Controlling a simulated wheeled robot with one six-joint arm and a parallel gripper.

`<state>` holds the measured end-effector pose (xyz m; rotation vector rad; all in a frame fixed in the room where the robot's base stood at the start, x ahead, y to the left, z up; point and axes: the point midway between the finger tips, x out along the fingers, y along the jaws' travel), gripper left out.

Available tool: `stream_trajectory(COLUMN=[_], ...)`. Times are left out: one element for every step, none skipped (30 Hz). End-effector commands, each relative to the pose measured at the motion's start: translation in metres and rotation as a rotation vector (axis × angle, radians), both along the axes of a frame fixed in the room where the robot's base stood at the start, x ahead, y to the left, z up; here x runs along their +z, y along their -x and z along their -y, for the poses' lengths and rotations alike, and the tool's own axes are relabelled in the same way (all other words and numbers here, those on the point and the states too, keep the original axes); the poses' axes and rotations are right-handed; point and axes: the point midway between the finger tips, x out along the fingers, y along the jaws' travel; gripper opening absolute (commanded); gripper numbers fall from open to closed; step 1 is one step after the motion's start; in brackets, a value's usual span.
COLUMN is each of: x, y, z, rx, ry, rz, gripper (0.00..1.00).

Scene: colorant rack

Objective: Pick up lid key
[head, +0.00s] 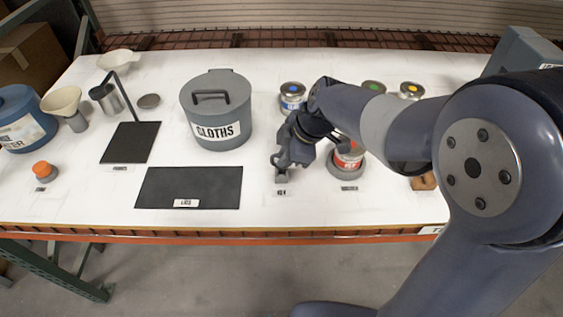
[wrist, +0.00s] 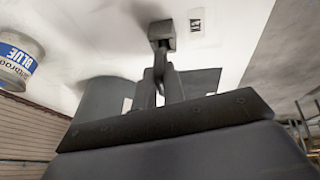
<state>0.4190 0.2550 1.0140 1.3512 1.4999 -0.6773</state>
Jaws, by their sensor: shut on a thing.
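The lid key is a small dark grey piece (head: 281,176) just behind its table label in the head view. In the wrist view the lid key (wrist: 161,33) shows as a dark block on a short stem at the fingertips. My gripper (head: 284,160) points down over it, and its fingers (wrist: 163,68) are shut on it. The fingers hide part of the key. I cannot tell whether the key still touches the table.
A red-labelled tin (head: 348,158) stands on a round base close right of my gripper. A blue-labelled tin (head: 292,97) stands behind. The grey CLOTHS bin (head: 216,112) and a black LIDS mat (head: 160,190) lie left. White table is clear in front.

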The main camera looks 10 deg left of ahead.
Motion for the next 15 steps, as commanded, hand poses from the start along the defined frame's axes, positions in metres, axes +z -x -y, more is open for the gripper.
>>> stream_trajectory(x=[0.0001, 0.0001, 0.0001, 0.0001, 0.0001, 0.0002, 0.0002, 0.0002, 0.0003, 0.0003, 0.0005, 0.0013, 0.0027, 0.0047, 0.0087], y=[-0.0001, -0.0001, -0.0001, -0.0002, -0.0002, -0.0003, -0.0003, -0.0003, -0.0004, -0.0004, -0.0004, -0.0005, -0.0007, -0.0009, -0.0011], z=[0.0000, 0.0000, 0.0000, 0.0000, 0.0000, 0.0000, 0.0000, 0.0000, 0.0000, 0.0000, 0.0000, -0.0001, -0.0001, -0.0002, -0.0003], rx=[0.000, 0.000, 0.000, 0.000, 0.000, 0.000, 0.000, 0.000, 0.000, 0.000, -0.001, -0.001, 0.000, -0.001, -0.001], ry=[0.000, 0.000, 0.000, 0.000, 0.000, 0.000, 0.000, 0.000, 0.000, 0.000, -0.001, -0.001, -0.001, -0.001, -0.002], rz=[0.001, 0.001, 0.001, 0.001, 0.001, 0.001, 0.001, 0.001, 0.001, 0.001, 0.002, 0.002, 0.003, 0.004, 0.005], gripper=[0.00, 0.00, 0.00, 0.00, 0.00, 0.00, 0.00, 0.00, 0.00, 0.00, 0.00, 0.00, 0.00, 0.00, 0.00])
